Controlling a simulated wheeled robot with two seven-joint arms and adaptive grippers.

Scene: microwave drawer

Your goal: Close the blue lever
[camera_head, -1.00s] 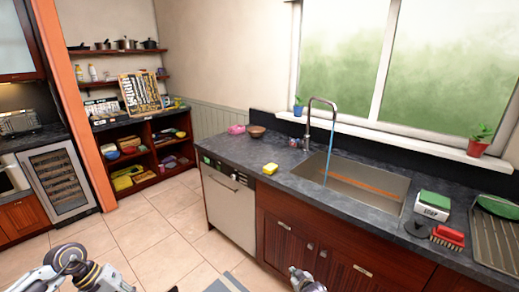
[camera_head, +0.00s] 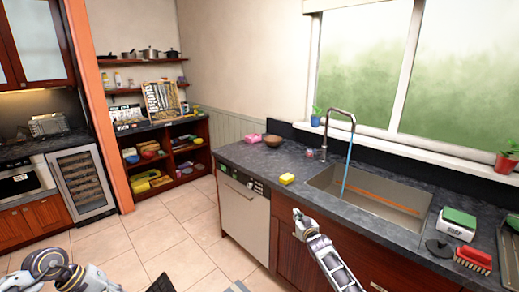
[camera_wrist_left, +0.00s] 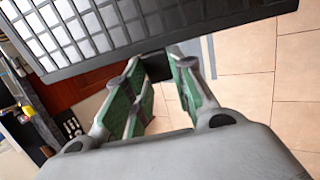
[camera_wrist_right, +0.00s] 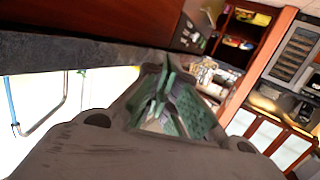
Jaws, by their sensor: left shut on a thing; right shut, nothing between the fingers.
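The grey faucet (camera_head: 341,112) arches over the sink. A thin blue streak (camera_head: 346,168), which looks like running water, drops from its spout into the basin. A small upright piece (camera_head: 323,150) stands by its base; I cannot tell whether this is the blue lever. My right gripper (camera_head: 298,214) is shut and empty, in front of the cabinet below the counter edge, apart from the faucet. In the right wrist view its fingers (camera_wrist_right: 165,88) meet. My left gripper (camera_wrist_left: 172,68) is shut on the tab of a black gridded panel (camera_wrist_left: 100,38).
The sink (camera_head: 385,203) is set in the dark counter (camera_head: 245,155). Tiled floor (camera_head: 165,235) is clear to the left.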

